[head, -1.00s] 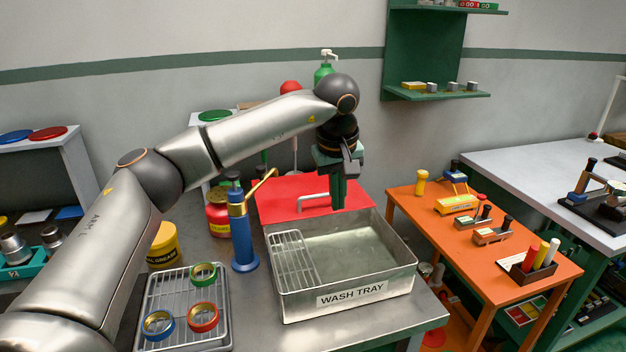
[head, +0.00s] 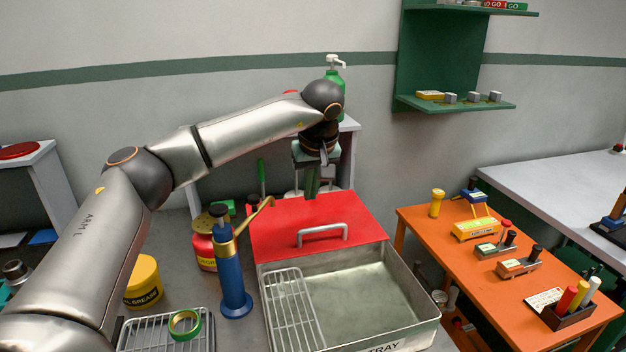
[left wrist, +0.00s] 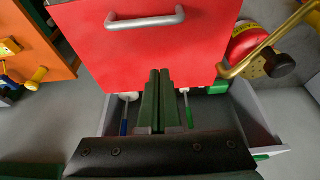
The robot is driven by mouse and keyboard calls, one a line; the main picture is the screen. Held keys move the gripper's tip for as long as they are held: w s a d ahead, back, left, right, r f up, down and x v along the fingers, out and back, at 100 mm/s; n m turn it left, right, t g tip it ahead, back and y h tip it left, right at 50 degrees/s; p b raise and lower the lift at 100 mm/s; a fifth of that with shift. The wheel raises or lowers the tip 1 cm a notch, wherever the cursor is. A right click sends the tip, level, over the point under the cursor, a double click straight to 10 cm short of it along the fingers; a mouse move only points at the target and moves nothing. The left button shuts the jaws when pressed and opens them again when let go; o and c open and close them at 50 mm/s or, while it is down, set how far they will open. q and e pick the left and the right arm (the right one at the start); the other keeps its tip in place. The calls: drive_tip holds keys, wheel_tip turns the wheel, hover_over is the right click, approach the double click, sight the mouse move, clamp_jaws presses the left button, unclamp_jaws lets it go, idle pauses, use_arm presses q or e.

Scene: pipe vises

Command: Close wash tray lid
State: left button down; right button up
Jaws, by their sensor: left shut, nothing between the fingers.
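The wash tray (head: 405,338) is a metal basin on the bench, with its inside showing. Its red lid (head: 285,220) stands open, tilted back at the rear of the tray, with a grey bar handle (head: 322,235) on its face. The lid also shows in the left wrist view (left wrist: 150,62), with the handle (left wrist: 145,19) near its top. My left gripper (head: 311,196) is shut and empty, pointing down near the lid's far edge. In the left wrist view its green fingers (left wrist: 160,75) are together at the lid's edge; contact cannot be told. My right gripper is not in view.
A blue pump (head: 232,275) with a brass spout stands close left of the tray. A red can (head: 203,248), a yellow grease tub (head: 143,282) and a wire rack (head: 140,335) are further left. An orange table (head: 480,270) stands to the right.

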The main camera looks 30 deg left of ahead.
sight(314, 241)
use_arm(q)
drive_tip(key=x, duration=0.4)
drive_tip(key=shift+a, duration=0.1)
drive_tip(key=shift+s+d+f, duration=0.25)
drive_tip(key=shift+s+d, duration=0.15)
drive_tip(key=shift+d, duration=0.1)
drive_tip(key=shift+s+d+f, duration=0.2)
drive_tip(key=shift+s+d, duration=0.2)
drive_tip(key=shift+d, duration=0.1)
drive_tip(key=shift+s+d+f, duration=0.15)
drive_tip(key=shift+s+d, duration=0.25)
drive_tip(key=shift+d, duration=0.05)
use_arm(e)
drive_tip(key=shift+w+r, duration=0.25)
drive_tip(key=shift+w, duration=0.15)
use_arm(q)
drive_tip(key=shift+d, duration=0.1)
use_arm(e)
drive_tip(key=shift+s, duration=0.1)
